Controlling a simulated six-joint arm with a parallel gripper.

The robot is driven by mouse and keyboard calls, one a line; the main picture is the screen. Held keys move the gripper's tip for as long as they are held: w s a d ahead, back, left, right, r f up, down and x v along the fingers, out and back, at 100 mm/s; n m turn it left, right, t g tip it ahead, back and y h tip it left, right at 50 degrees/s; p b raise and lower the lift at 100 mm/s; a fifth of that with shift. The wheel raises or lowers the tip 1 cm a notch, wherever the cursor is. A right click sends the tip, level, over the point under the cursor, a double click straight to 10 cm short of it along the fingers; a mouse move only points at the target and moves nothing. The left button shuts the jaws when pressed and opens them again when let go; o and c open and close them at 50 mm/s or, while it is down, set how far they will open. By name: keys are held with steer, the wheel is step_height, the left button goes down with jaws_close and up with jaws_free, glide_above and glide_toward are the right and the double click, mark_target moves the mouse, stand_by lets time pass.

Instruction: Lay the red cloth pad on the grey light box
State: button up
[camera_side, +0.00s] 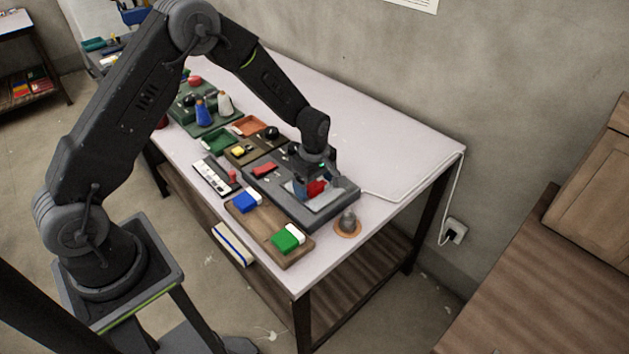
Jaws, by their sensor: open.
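The grey light box (350,203) is a dark grey slab near the front right of the table, with a pale panel (328,200) set in its right part. A red piece that looks like the cloth pad (316,188) shows at the pale panel, directly under my gripper. My gripper (312,188) points down over the box and is open. The fingers partly hide the red piece, and I cannot tell whether they touch it or whether it lies fully flat.
A brown wooden board (267,236) with a blue and a green eraser-like block lies in front of the box. A grey weight on an orange disc (347,223) stands right of it. Trays, bottles and small parts fill the table's left. The right rear is clear except for a white cable.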

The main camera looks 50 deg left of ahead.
mark_target(314, 184)
step_height(314, 184, up, 13)
steer(key=s+d+r+m+t, duration=0.25)
steer(key=s+r+m, duration=0.55)
steer(key=s+r, duration=0.4)
steer(key=s+r+m+t, duration=0.3)
steer(key=s+r+m, duration=0.1)
steer(key=s+m, duration=0.6)
steer(key=s, duration=0.3)
steer(key=shift+s, duration=0.35)
